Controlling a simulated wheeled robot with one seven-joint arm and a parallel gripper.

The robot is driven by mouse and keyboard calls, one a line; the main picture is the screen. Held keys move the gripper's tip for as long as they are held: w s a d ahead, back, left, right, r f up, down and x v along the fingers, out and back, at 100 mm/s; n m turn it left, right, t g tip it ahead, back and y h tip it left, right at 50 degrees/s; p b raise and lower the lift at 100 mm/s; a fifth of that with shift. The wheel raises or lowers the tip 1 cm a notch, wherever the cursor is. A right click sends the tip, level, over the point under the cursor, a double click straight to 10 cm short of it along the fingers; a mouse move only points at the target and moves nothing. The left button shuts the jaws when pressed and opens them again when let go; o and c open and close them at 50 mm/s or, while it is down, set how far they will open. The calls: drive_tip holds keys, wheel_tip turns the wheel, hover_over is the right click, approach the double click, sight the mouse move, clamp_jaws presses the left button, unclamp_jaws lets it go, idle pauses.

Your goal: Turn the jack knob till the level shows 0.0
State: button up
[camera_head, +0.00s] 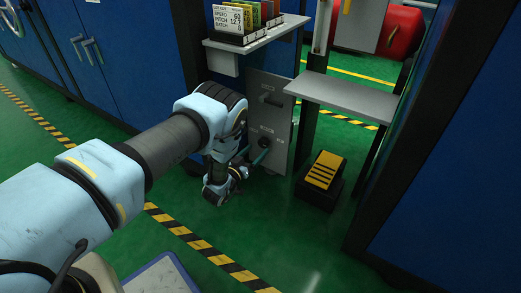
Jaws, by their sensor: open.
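A grey upright panel (283,124) stands under a shelf, right of the middle of the head view. A dark handle (270,99) is on its upper part. A small round dark part (264,143) sits lower on the panel; it may be the jack knob, but it is too small to be sure. My light-blue arm reaches in from the lower left. My gripper (259,158) is in front of the panel's lower part, close to that round part. Its fingers are small and partly hidden, and I cannot tell whether they touch it. I see no readable level display.
A shelf (262,38) above the panel holds a printed card and several coloured cards. A grey ledge (345,96) juts out to the right. A black-and-yellow striped pedal block (325,169) sits on the floor below it. Blue cabinets flank both sides. Green floor (275,218) is open in front.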

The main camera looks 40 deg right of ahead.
sight(262, 145)
drive_tip(key=shift+b+x, duration=0.4)
drive_tip(key=shift+x, duration=1.3)
clamp_jaws()
